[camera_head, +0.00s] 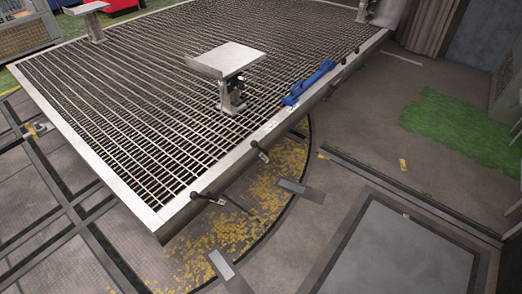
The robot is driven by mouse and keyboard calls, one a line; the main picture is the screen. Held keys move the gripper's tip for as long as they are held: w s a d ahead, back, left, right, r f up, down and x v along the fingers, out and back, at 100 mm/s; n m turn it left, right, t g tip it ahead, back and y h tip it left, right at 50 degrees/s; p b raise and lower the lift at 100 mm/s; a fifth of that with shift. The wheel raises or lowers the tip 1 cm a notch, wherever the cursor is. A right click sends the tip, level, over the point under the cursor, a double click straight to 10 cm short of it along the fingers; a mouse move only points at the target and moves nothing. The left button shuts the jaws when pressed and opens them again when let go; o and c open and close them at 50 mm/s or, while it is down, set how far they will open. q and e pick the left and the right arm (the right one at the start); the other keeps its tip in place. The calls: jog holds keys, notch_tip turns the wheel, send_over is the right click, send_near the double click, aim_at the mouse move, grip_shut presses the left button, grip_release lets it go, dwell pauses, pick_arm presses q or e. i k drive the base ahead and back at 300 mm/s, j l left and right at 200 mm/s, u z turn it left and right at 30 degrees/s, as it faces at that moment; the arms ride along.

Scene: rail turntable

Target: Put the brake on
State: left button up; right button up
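A large turntable deck (150,212) with a metal grating and a pale steel rim fills the upper left of the head view. Two small black levers with light tags stick out at its near rim, one at the corner (208,198) and one farther along (260,152). A blue handle-like part (309,83) lies along the right rim. I cannot tell which of these is the brake or whether it is on. Neither of my grippers is in view.
A grey pedestal with a flat plate (225,61) stands on the grating, with another (92,20) behind it. Yellow debris (215,240) covers the curved floor strip beneath the deck. Grey floor (345,150) is open at right, beside green grass (465,130).

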aim_at(253, 144)
jog(key=i+l+u, duration=0.1)
jog(key=l, duration=0.25)
jog(key=i+l, duration=0.3)
jog(key=i+l+u, duration=0.15)
jog(key=l, duration=0.2)
jog(key=i+l+u, duration=0.1)
jog(key=i+l, duration=0.3)
jog(key=l, duration=0.35)
jog(key=i+l+u, duration=0.15)
jog(key=l, duration=0.2)
jog(key=i+l+u, duration=0.1)
jog(key=l, duration=0.3)
jog(key=i, duration=0.05)
